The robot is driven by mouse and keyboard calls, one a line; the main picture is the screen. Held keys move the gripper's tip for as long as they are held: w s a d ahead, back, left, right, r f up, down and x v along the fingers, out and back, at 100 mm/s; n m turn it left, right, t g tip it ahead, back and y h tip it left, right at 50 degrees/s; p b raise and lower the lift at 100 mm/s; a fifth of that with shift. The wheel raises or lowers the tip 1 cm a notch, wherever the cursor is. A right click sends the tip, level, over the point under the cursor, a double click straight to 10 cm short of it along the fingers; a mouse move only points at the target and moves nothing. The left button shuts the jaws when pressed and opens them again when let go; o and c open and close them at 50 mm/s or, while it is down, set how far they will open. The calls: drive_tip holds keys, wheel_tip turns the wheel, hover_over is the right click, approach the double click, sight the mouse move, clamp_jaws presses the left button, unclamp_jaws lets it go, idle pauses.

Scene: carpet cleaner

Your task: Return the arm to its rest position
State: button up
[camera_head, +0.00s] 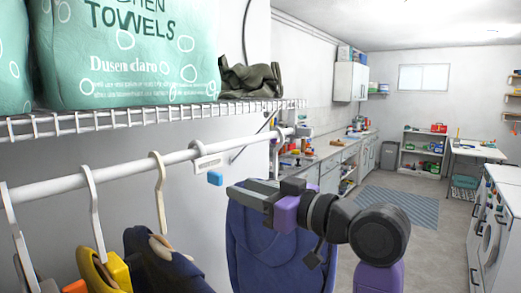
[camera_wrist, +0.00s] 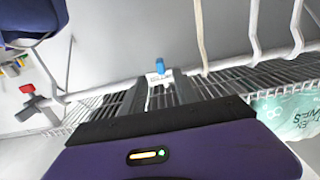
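My gripper (camera_head: 235,192) is raised in front of the clothes rail, near its right part, pointing left. In the wrist view its two grey fingers (camera_wrist: 160,82) stand apart, with nothing visibly held between them. A small white tag-like piece (camera_head: 208,160) is at the rail. A small blue piece (camera_head: 215,178) is just beyond the fingertips; both also show ahead of the fingers in the wrist view. Whether the fingers touch either piece is unclear. My arm is extended, with its purple and dark links at the right of the gripper.
The white rail (camera_head: 110,172) carries several hangers with clothes. A dark blue garment (camera_head: 262,250) hangs behind my gripper. A wire shelf (camera_head: 130,119) above holds a green towel pack (camera_head: 140,55) and a dark cloth (camera_head: 250,80). Open floor (camera_head: 445,215) lies to the right.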

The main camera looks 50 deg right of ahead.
idle(0.3)
drive_tip(key=s+d+r+m+t+h, duration=0.1)
drive_tip(key=d+r+m+t+h, duration=0.2)
drive_tip(key=d+r, duration=0.15)
drive_tip(key=s+a+f+m+h, duration=0.2)
drive_tip(key=s+a+f+h, duration=0.1)
drive_tip(key=f, duration=0.5)
drive_tip(key=s+a+f+m+h, duration=0.2)
drive_tip(key=s+f, duration=0.1)
drive_tip(key=f, duration=0.6)
drive_tip(key=s+a+f+n+g+y+b, duration=0.1)
drive_tip(key=s+a+f+n+g+y, duration=0.2)
drive_tip(key=s+a+f, duration=0.6)
drive_tip(key=s+a+f+n+g+y+b, duration=0.1)
drive_tip(key=s+a+f+n+g+y, duration=0.2)
drive_tip(key=s+a+f, duration=0.6)
drive_tip(key=s+f+y, duration=0.1)
drive_tip(key=s+f, duration=0.3)
drive_tip(key=s, duration=0.3)
drive_tip(key=shift+f+n, duration=0.15)
drive_tip(key=shift+n, duration=0.15)
idle(1.0)
